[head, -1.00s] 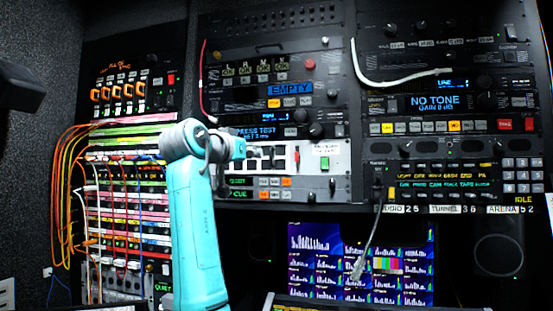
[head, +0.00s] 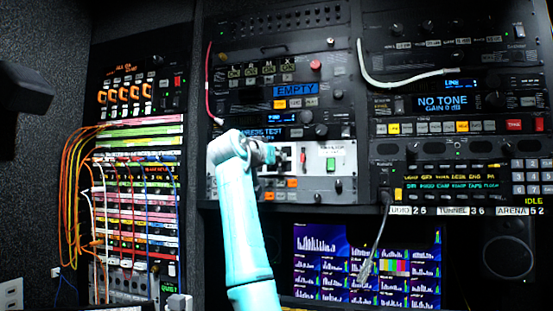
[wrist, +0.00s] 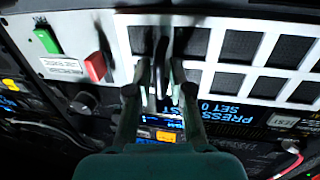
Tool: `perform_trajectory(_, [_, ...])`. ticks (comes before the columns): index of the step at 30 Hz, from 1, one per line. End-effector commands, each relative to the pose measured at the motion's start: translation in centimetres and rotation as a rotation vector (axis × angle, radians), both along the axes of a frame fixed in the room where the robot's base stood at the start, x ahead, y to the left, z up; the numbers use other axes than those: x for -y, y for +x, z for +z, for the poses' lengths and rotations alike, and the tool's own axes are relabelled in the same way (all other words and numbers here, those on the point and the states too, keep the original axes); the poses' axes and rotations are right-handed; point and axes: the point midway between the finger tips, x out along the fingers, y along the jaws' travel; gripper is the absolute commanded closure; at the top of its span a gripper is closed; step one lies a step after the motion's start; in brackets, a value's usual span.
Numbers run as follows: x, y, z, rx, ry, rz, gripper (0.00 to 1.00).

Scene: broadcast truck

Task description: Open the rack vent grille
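A white panel with rows of dark square openings (wrist: 205,42), which looks like the vent grille, spans the top of the wrist view. In the head view this white panel (head: 347,176) sits low in the middle rack, partly hidden by my arm. My gripper (wrist: 160,66) is in front of the panel, with its fingertips apart and pointing at its lower edge in the wrist view. Dark narrow shapes stand between and just beyond the fingertips; I cannot tell whether the fingers touch them.
A red switch (wrist: 95,67) and a green switch (wrist: 47,40) lie left of my fingers in the wrist view. A knob (wrist: 83,103) is nearby. In the head view, a white cable (head: 405,82) and orange cables (head: 70,190) hang at the racks; monitors (head: 340,270) stand below.

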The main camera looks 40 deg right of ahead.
Motion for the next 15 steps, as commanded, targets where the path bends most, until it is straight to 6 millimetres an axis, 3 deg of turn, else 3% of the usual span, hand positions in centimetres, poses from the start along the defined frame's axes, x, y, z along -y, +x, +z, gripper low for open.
perform_trajectory(5, [-0.01, -0.02, 0.02, 0.000, 0.000, 0.000, 0.82])
perform_trajectory(7, [-0.01, -0.02, 0.02, 0.000, 0.000, 0.000, 0.99])
perform_trajectory(15, [-0.04, -0.03, 0.03, 0.000, -0.001, 0.000, 1.00])
